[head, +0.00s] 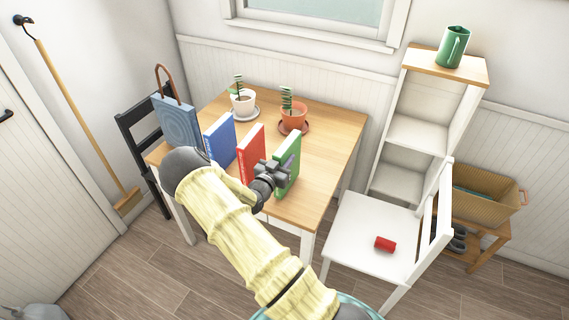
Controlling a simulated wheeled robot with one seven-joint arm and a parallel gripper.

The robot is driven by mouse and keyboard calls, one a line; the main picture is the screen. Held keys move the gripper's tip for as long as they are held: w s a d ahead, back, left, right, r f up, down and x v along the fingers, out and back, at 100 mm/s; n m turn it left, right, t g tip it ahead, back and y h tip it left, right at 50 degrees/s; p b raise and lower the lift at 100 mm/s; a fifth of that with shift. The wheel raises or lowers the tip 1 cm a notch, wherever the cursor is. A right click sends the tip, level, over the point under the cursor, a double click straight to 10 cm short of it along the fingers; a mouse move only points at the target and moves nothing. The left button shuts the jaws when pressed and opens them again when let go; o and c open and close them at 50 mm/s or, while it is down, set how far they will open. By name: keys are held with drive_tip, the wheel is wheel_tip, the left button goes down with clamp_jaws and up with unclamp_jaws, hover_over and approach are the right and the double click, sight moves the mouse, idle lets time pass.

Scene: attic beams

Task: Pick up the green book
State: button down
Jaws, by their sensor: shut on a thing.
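The green book (291,158) stands upright near the front right edge of the wooden table (330,133). My gripper (280,170) is at the book's left side and is shut on it. The fingers overlap the book's near part, so the exact grip is partly hidden. I cannot tell whether the book's bottom touches the tabletop. A red book (250,150) stands just left of the green book, and a blue book (219,139) stands further left.
A white potted plant (243,102) and a terracotta potted plant (294,118) stand behind the books. A blue bag (176,122) is at the table's left end. A white chair (360,232) holding a red can (385,244) is to the right. The table's right part is clear.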

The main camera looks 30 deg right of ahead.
sight(284, 147)
wheel_tip(284, 147, up, 8)
drive_tip(key=shift+r+b, duration=0.25)
drive_tip(key=shift+b, duration=0.25)
drive_tip(key=shift+r, duration=0.1)
